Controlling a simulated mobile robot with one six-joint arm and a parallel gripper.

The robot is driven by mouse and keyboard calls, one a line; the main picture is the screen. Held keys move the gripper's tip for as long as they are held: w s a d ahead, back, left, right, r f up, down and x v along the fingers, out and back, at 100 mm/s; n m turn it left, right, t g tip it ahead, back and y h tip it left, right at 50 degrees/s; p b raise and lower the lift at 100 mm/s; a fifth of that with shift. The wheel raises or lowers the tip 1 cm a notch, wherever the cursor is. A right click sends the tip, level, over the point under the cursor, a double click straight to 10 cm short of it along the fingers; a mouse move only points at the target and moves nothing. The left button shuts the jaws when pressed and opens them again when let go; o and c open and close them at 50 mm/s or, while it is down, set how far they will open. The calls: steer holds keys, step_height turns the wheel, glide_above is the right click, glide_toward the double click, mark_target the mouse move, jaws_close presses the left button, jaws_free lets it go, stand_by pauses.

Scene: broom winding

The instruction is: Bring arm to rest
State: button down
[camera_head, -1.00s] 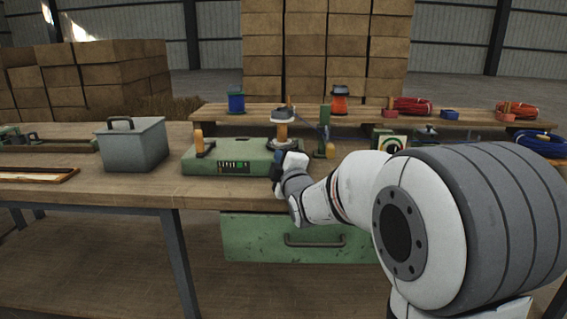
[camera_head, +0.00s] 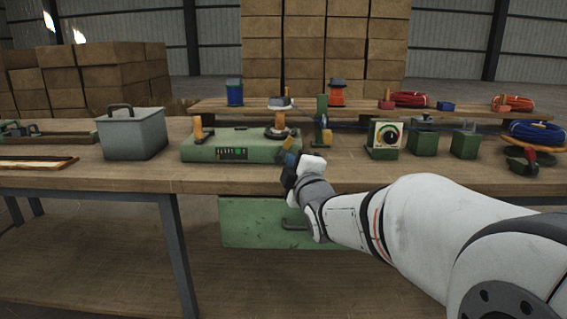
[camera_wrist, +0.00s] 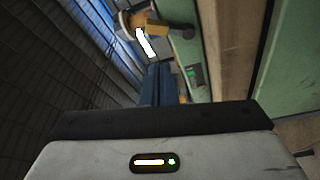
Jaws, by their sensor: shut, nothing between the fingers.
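My gripper (camera_head: 290,158) is at the front right end of the green winding machine (camera_head: 215,147), just before the machine's spool (camera_head: 279,117). It is shut and empty. In the wrist view its blue fingers (camera_wrist: 158,85) lie close together, with part of the green machine (camera_wrist: 204,50) beyond them. My arm reaches in from the lower right of the head view. I cannot tell whether the fingertips touch the machine. A blue line runs rightward from near the spool past a green post (camera_head: 322,120).
A grey lidded box (camera_head: 133,135) stands left of the machine. A green dial box (camera_head: 384,138) and green blocks stand to the right. A rear shelf (camera_head: 365,112) holds spools and coils. A green drawer (camera_head: 255,222) is under the table.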

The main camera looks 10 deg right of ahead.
steer(key=s+d+r+m+g+p, duration=0.1)
steer(key=s+r+m+g+p, duration=0.4)
steer(key=s+p, duration=0.4)
steer(key=s+d+r+m+g+h+p, duration=0.1)
steer(key=s+r+m+g+p, duration=0.4)
steer(key=s+p, duration=0.5)
steer(key=s+r+m+g+h+p, duration=0.1)
steer(key=s+r+m+g+p, duration=0.5)
steer(key=p, duration=1.2)
steer(key=s, duration=0.4)
steer(key=shift+d+r+p, duration=0.3)
steer(key=shift+d, duration=0.1)
